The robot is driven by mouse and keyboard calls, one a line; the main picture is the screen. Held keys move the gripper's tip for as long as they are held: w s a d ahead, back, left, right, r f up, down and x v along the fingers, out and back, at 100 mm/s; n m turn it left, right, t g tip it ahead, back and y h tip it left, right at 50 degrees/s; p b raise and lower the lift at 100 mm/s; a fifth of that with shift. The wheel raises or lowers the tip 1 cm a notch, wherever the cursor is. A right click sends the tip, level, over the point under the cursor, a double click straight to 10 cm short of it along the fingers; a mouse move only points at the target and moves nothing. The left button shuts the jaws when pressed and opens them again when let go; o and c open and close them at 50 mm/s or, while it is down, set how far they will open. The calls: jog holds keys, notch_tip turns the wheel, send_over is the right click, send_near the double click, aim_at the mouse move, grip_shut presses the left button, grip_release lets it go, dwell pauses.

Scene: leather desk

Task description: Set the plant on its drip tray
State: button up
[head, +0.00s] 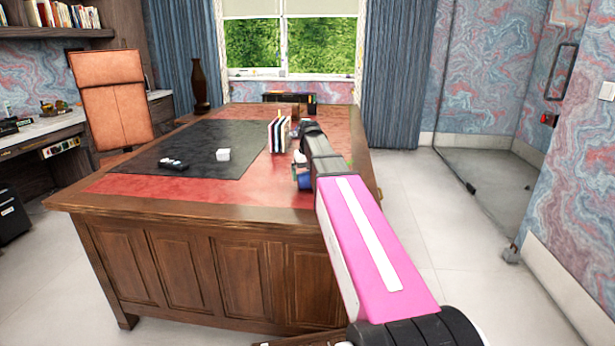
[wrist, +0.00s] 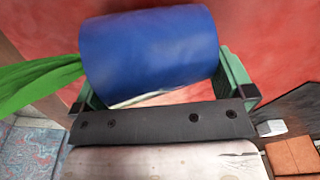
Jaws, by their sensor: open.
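The plant has a blue pot (wrist: 150,48) with long green leaves (wrist: 35,82) coming out of its left end in the wrist view. The pot appears to lie on its side on the red desk top. A piece of the blue pot (head: 305,183) shows in the head view, mostly hidden behind my arm. My gripper (wrist: 168,92) is open, with one green finger near each end of the pot. I cannot tell whether either finger touches it. In the head view my gripper (head: 302,168) is over the desk's right part. I cannot make out the drip tray.
Upright books (head: 278,136) stand left of my gripper. A tall brown vase (head: 200,85) stands at the back left.

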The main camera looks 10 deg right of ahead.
jog(key=r, duration=0.7)
jog(key=s+r, duration=0.1)
jog(key=r, duration=0.3)
jog(key=shift+r, duration=0.3)
